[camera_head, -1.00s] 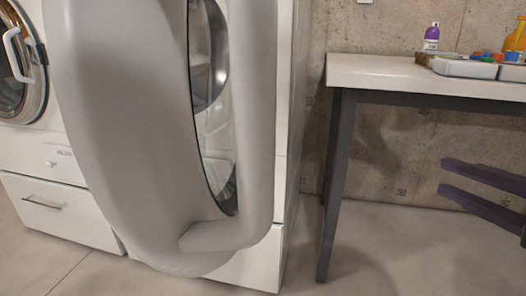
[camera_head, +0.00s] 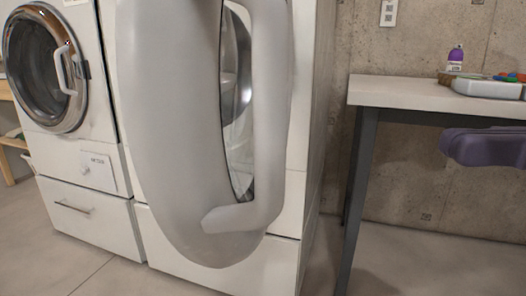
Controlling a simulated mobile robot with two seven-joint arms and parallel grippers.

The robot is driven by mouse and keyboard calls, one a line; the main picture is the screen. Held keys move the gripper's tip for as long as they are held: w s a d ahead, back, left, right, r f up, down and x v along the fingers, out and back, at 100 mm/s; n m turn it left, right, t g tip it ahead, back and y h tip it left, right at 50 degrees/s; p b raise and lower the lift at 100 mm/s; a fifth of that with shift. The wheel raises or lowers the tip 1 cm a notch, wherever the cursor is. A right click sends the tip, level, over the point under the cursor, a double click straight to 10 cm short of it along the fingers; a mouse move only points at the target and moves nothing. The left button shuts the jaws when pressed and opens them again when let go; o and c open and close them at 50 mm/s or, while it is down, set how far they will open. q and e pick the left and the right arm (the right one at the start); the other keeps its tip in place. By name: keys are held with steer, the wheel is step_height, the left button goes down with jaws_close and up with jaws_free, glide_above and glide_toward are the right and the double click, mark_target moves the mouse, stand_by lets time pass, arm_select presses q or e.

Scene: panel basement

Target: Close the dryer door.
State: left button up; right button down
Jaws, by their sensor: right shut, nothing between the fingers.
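The dryer door (camera_head: 170,130) is a big white rounded panel with a long curved handle (camera_head: 272,110). It stands swung open toward me, close in front of the camera, and fills the middle left. Behind it is the white dryer body (camera_head: 310,110); part of its round opening (camera_head: 236,75) shows between door and handle. My right gripper (camera_head: 484,147), dark purple, is at the right edge, shut and empty. It is well to the right of the door and apart from it. My left gripper is not in view.
A washer with a round closed-looking door (camera_head: 45,70) stands at the left above a drawer (camera_head: 88,215). A white-topped table (camera_head: 415,95) with dark legs stands at right, holding a purple bottle (camera_head: 455,58) and a tray (camera_head: 488,88). Floor between dryer and table is narrow.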

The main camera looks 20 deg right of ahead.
steer(key=b, duration=0.2)
glide_toward(272, 79)
steer(key=w+a+f, duration=0.2)
steer(key=a+f, duration=0.2)
steer(key=shift+x, duration=0.8)
steer(key=shift+w, duration=0.1)
